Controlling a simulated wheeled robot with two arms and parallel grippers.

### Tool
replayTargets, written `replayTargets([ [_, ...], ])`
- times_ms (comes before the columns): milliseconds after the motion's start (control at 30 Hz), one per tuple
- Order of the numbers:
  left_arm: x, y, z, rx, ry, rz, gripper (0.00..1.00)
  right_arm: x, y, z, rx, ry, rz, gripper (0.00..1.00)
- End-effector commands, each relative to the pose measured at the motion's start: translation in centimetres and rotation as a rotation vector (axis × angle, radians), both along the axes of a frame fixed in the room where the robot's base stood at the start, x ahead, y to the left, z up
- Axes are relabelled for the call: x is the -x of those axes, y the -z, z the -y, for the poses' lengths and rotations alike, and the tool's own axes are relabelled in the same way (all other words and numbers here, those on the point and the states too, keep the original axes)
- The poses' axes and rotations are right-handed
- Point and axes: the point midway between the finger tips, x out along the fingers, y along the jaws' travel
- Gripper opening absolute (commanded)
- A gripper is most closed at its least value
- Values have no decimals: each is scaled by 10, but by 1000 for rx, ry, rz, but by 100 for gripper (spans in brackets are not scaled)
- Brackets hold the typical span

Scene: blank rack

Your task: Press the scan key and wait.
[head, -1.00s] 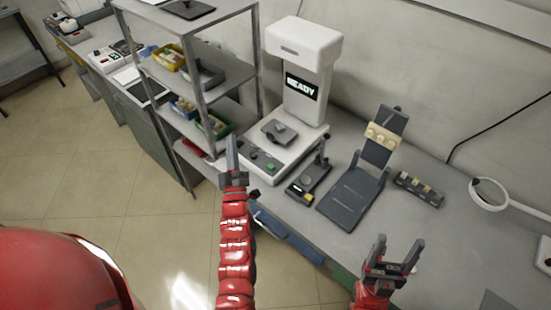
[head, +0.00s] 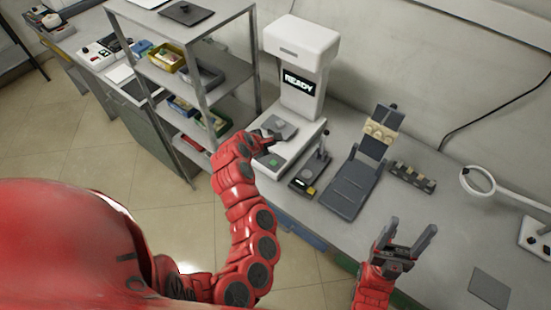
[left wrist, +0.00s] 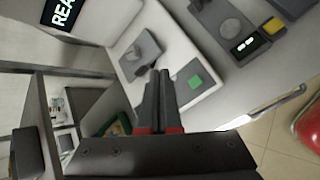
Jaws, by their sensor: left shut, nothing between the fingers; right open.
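The white scanner (head: 300,48) stands on the bench and its screen (head: 299,83) reads READY. Its base carries a grey plate with a knob (left wrist: 141,55) and a green key (left wrist: 196,82), also visible in the head view (head: 275,161). My left gripper (left wrist: 160,74) is shut and empty over the scanner base, between the plate and the green key in the left wrist view. I cannot tell whether it touches the base. In the head view my left arm partly hides the gripper. My right gripper (head: 414,238) is open and empty above the bench's right part.
A small device with a yellow button (head: 311,189) and a dark stand (head: 352,188) are right of the scanner. A metal shelf (head: 205,75) with bins is close on the left. A ring lamp (head: 477,181) stands at the right.

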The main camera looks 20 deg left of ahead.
Motion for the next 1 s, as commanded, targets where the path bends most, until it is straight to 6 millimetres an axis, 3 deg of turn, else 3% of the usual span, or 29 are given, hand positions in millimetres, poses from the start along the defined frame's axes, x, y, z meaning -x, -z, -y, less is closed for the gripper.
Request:
replayTargets([
  [567,1,8,1,9,0,-7,0,0,6,0,0,0,0,67],
  [1000,1,65,0,8,-2,-6,0,0,45,0,0,0,0,67],
])
